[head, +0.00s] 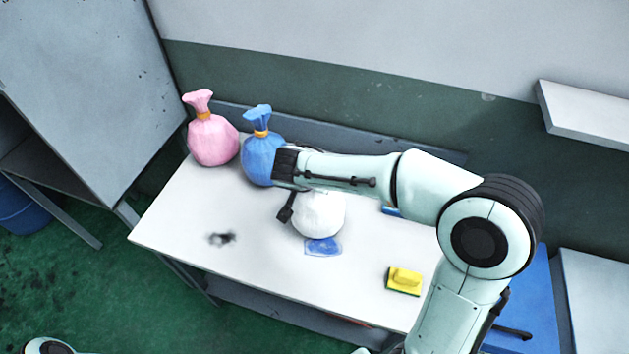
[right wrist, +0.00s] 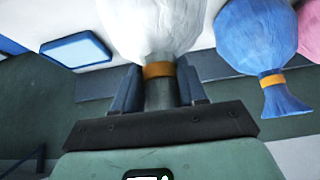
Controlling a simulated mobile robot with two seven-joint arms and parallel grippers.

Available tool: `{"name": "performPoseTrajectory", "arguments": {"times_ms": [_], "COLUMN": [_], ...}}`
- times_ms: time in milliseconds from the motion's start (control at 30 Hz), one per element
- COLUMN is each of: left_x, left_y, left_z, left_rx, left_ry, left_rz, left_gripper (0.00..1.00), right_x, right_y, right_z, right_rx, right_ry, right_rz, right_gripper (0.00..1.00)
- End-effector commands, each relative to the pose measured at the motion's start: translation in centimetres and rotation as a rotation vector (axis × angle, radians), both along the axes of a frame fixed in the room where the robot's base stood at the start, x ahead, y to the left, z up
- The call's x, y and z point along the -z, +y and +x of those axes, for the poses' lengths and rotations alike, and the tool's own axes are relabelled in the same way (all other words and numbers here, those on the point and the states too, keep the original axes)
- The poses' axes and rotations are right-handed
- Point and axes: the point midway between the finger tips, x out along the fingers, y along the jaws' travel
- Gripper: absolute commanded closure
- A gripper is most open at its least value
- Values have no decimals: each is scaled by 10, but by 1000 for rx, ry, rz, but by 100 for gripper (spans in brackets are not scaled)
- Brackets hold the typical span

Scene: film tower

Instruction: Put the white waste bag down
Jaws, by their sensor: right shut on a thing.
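The white waste bag (head: 318,213) is at the middle of the white table, partly hidden by my right arm. In the right wrist view, the gripper's fingers (right wrist: 158,92) stand either side of the grey neck, and the white bag (right wrist: 152,28) fills the top middle. I cannot tell whether the bag's base touches the table. My left gripper is not in view.
A blue bag (head: 262,158) and a pink bag (head: 212,140) stand at the table's back left. A blue patch (head: 323,247) lies just in front of the white bag. A yellow sponge (head: 404,281) lies front right.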

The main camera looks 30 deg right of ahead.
Motion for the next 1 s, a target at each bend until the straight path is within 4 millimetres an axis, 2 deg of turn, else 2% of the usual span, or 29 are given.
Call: {"name": "performPoseTrajectory", "arguments": {"times_ms": [500,533,600,867,1000], "left_x": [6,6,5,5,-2], "left_y": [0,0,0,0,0], "left_z": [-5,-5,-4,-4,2], "left_rx": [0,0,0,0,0], "left_ry": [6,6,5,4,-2], "left_rz": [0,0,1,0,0], "left_gripper": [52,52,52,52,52], "right_x": [6,6,6,5,0], "right_y": [0,0,0,0,0], "right_z": [0,0,0,0,1], "right_rx": [-1,-1,-1,-1,-1], "right_ry": [-3,-1,-1,-1,-3], "right_rz": [-1,1,0,0,-1], "right_gripper": [100,55,33,32,32]}}
